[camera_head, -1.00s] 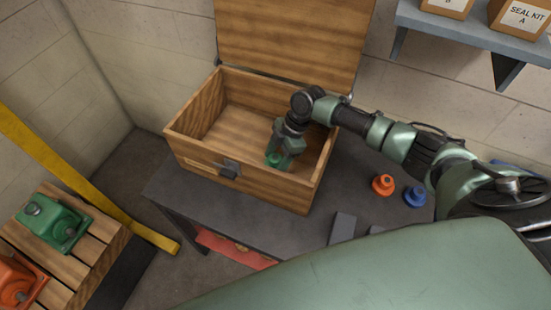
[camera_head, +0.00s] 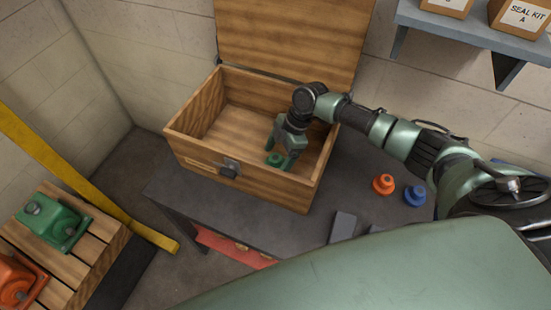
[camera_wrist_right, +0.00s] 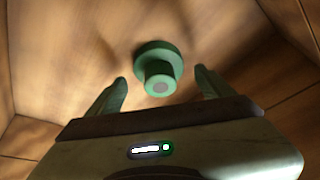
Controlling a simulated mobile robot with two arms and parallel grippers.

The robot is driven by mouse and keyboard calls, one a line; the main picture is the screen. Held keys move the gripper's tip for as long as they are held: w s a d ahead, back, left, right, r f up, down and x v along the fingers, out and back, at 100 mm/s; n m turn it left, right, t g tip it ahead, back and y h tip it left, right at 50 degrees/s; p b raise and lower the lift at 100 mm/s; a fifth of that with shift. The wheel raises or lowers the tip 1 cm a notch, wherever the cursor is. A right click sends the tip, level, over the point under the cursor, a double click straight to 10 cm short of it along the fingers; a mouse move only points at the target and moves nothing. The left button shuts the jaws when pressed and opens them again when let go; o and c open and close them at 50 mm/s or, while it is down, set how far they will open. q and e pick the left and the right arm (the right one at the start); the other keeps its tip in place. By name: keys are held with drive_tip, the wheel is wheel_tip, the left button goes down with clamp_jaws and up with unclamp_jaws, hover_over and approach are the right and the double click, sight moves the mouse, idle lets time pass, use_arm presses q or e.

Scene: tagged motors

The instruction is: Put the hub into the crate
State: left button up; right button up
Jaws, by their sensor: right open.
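A green hub (camera_head: 277,159) is inside the open wooden crate (camera_head: 245,179), low down near its front right part. In the right wrist view the hub (camera_wrist_right: 158,68) sits on the wooden floor, flange down, with its narrow end towards the camera. My right gripper (camera_head: 281,163) reaches down into the crate above the hub. Its two fingers (camera_wrist_right: 162,85) are open and apart, just short of the hub, with clear gaps on both sides. My left gripper is not in view.
An orange hub (camera_head: 383,184) and a blue hub (camera_head: 415,195) stand on the dark table (camera_head: 300,232) right of the crate. The crate's lid (camera_head: 293,38) stands open behind. Green and orange motors lie on a slatted pallet (camera_head: 78,262) at left. A shelf (camera_head: 470,32) holds boxes.

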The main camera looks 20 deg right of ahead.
drive_tip(key=b+v, duration=0.1)
drive_tip(key=v, duration=1)
